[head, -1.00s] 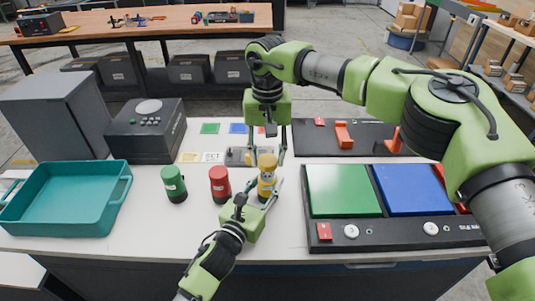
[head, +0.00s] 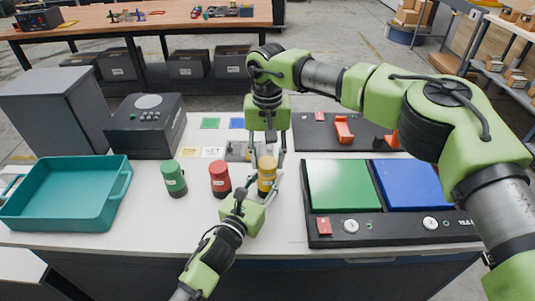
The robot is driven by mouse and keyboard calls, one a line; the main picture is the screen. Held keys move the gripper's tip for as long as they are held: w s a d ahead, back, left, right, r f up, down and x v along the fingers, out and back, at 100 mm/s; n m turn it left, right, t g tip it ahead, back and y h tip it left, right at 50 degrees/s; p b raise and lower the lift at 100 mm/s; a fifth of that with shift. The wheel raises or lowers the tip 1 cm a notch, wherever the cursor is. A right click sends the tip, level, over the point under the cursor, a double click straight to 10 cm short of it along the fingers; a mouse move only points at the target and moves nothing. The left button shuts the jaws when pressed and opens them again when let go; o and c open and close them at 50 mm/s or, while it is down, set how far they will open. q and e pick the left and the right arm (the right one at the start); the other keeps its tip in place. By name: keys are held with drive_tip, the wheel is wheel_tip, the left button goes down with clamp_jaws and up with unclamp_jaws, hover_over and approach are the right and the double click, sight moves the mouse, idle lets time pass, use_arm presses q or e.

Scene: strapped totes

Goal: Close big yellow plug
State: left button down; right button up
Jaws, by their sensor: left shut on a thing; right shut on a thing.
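The big yellow plug (head: 266,175) stands upright on the white table, right of the red plug (head: 220,180) and the green plug (head: 173,179). My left gripper (head: 265,187), coming from the front, is shut on the yellow plug's lower part. My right gripper (head: 268,154) reaches down from above and is shut on the top of the yellow plug. The fingers hide parts of the plug, and I cannot tell whether a gap remains between its top and body.
A teal tote (head: 110,208) stands at the left. A panel with a green plate (head: 343,186) and a blue plate (head: 411,187) lies at the right. A black box (head: 145,137) and small coloured squares are behind. Orange parts (head: 343,130) sit at the back right.

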drive_tip(key=shift+f, duration=0.6)
idle(0.5)
